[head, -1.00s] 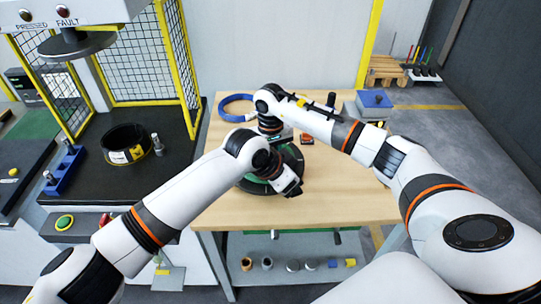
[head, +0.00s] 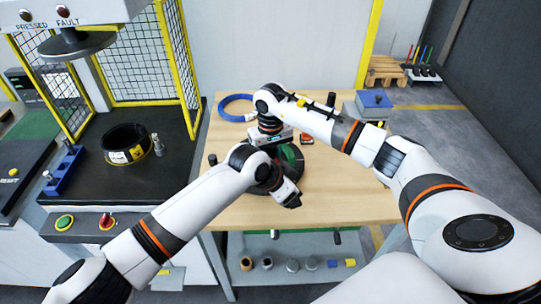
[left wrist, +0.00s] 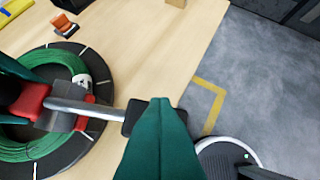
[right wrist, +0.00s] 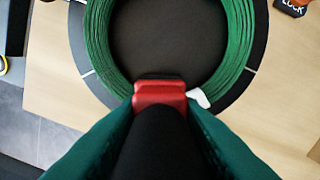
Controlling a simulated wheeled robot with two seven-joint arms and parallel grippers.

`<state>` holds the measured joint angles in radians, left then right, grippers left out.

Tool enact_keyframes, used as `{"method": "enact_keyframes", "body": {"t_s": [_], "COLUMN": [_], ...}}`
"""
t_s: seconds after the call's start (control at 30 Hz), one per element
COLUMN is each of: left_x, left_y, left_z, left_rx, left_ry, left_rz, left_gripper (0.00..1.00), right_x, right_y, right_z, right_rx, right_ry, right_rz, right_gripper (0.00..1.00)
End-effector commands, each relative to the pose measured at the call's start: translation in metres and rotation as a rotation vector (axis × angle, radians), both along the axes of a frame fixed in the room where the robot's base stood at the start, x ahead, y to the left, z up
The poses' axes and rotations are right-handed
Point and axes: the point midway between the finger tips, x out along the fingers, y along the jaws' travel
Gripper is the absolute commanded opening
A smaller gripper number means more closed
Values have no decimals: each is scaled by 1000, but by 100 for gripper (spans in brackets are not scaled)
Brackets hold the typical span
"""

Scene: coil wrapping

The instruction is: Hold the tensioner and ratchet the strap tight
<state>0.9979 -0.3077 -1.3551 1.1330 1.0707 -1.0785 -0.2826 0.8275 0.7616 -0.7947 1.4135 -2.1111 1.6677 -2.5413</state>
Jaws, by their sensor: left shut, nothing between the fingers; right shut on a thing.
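The tensioner, a red and dark tool, shows in the left wrist view (left wrist: 62,112) and its red end in the right wrist view (right wrist: 160,92). It sits at the edge of the green coil (right wrist: 92,48). My right gripper (right wrist: 160,110) is shut on the tensioner's dark body. A grey lever with a black grip (left wrist: 138,117) sticks out from the tensioner. My left gripper (left wrist: 165,105) is shut and empty; its green fingers overlap the grip's end in view, and I cannot tell whether they touch. In the head view my arms hide much of the coil (head: 288,155).
The coil lies on a dark round plate (left wrist: 82,135) on the wooden table (head: 345,195). A blue ring (head: 236,100) lies at the table's back left. An orange item (left wrist: 64,25) lies beyond the coil. The table's right front is clear.

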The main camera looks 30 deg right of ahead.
Motion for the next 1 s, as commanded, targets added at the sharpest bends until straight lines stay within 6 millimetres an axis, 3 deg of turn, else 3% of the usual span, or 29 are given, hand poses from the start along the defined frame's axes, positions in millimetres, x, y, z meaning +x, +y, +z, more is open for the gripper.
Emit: {"method": "enact_keyframes", "body": {"t_s": [0.03,0.2,0.5,1.0], "left_x": [3,3,4,4], "left_y": [2,3,3,2], "left_z": [-6,-15,-14,23], "left_rx": [6,7,7,7], "left_ry": [-3,-3,-5,-5], "left_rz": [5,7,7,6], "left_gripper": [0,0,0,0], "right_x": [-5,-5,-5,-5], "right_y": [2,2,2,1], "right_z": [-8,-8,-8,-8], "right_rx": [0,-1,-1,-1], "right_ry": [20,21,22,22], "right_rz": [4,4,4,4], "right_gripper": [0,0,0,0]}}
